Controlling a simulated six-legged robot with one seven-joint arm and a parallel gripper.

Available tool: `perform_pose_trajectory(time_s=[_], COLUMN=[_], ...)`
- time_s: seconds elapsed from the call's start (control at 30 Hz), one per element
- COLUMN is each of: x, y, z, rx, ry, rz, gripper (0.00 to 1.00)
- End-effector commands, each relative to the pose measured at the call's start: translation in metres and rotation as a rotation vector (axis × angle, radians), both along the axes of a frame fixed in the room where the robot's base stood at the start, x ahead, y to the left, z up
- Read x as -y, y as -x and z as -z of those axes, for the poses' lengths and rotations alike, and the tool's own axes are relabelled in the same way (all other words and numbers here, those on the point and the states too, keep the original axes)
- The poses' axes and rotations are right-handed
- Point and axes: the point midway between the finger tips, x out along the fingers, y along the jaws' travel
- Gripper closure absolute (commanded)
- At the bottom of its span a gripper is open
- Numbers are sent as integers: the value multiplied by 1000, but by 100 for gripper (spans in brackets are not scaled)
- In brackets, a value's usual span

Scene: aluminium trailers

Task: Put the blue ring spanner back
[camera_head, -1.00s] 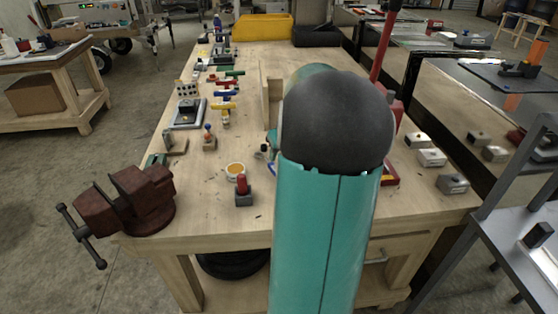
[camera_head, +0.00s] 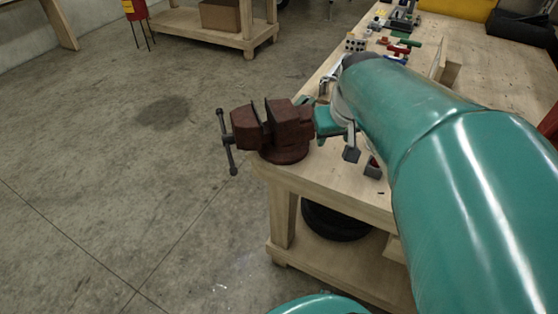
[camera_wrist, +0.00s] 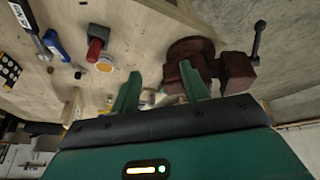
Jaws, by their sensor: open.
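A blue-handled tool, probably the blue ring spanner (camera_wrist: 55,45), lies on the wooden bench top at the upper left of the wrist view. Its ends are too small to make out well. In the head view I cannot see it; my arm covers that part of the bench. My gripper (camera_wrist: 162,86) is open, with two green fingers spread and nothing clearly between them. It is apart from the blue tool and points toward the bench near the vise. In the head view the gripper is hard to separate from my wrist beside the vise.
A dark red vise (camera_head: 284,130) is clamped at the bench's near left corner, close to my gripper; it also shows in the wrist view (camera_wrist: 195,62). A red-topped block (camera_wrist: 97,42), an orange-yellow disc (camera_wrist: 106,63) and a grey labelled tool (camera_wrist: 27,22) lie near the blue tool.

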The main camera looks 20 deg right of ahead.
Motion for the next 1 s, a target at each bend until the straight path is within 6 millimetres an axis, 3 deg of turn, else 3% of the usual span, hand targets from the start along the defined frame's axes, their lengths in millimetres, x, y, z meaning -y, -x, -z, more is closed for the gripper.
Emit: perform_pose_trajectory(time_s=[0.03,0.1,0.2,0.33,0.5,1.0], x=[-27,-57,-93,-125,-140,-140], y=[9,24,48,74,91,91], z=[-4,-6,-6,-2,3,3], rx=[14,29,49,68,78,77], ry=[2,-3,-17,-39,-57,-58], rz=[-36,-68,-115,-162,-188,-189], gripper=[55,55,55,55,55,55])
